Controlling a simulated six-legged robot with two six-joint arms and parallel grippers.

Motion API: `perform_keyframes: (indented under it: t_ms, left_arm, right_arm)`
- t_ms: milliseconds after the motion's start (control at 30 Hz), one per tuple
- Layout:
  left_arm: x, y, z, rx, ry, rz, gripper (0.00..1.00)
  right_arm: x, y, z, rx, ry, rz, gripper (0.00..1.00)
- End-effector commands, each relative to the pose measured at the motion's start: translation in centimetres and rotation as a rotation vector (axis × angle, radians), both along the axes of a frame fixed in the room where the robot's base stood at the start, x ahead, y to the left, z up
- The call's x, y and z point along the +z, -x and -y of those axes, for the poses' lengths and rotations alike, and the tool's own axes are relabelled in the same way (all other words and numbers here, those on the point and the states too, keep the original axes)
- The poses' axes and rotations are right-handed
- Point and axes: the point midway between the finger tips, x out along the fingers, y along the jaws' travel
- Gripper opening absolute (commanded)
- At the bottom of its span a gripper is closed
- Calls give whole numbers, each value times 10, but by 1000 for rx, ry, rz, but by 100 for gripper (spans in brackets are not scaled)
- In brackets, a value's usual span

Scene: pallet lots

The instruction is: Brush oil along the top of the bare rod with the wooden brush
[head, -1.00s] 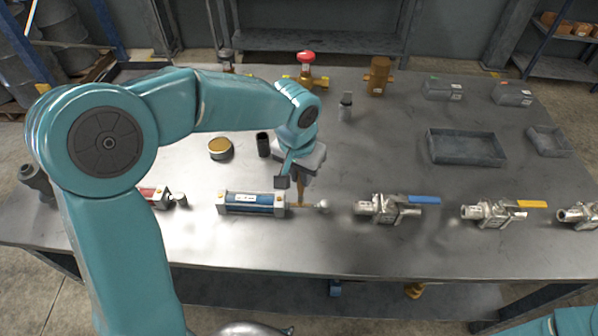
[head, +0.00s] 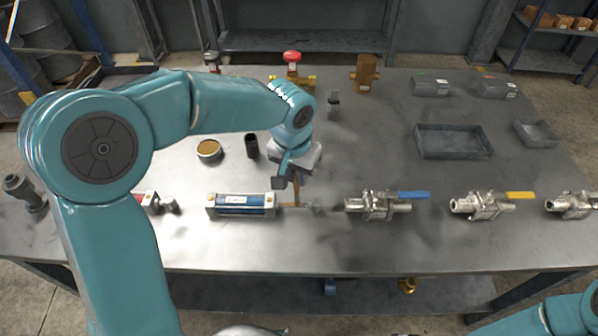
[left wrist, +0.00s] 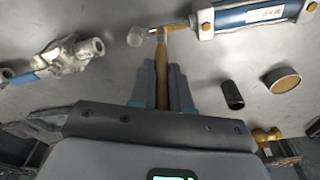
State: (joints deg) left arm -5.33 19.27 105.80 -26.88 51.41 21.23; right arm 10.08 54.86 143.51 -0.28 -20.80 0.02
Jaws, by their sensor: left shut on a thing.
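A blue cylinder with silver end caps (head: 241,204) lies on the bench, and its rod (head: 308,207) points right. It also shows at the top of the left wrist view (left wrist: 250,15). My left gripper (head: 296,178) is shut on the wooden brush (left wrist: 162,72) above the rod. The brush points down, with its tip at the rod; whether they touch is hard to tell. In the left wrist view the rod looks amber between cylinder and brush, with a pale round end (left wrist: 135,37) beyond. My right gripper is out of view.
A round tin (head: 209,150) and a black cup (head: 252,146) stand behind the cylinder. A valve with a blue handle (head: 378,205) lies right of the rod. A grey tray (head: 453,154) sits further back. The front strip of the bench is clear.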

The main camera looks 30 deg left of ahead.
Motion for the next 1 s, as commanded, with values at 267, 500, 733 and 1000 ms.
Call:
perform_keyframes:
  t_ms: [267,500,733,1000]
  left_arm:
    - [1,6,-12,1,0,0,0]
    - [1,6,-12,0,0,0,0]
    - [0,9,-18,3,0,0,0]
    - [0,14,-28,2,0,0,0]
  right_arm:
    - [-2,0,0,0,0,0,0]
    - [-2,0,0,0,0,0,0]
    - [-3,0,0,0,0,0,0]
    - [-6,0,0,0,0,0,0]
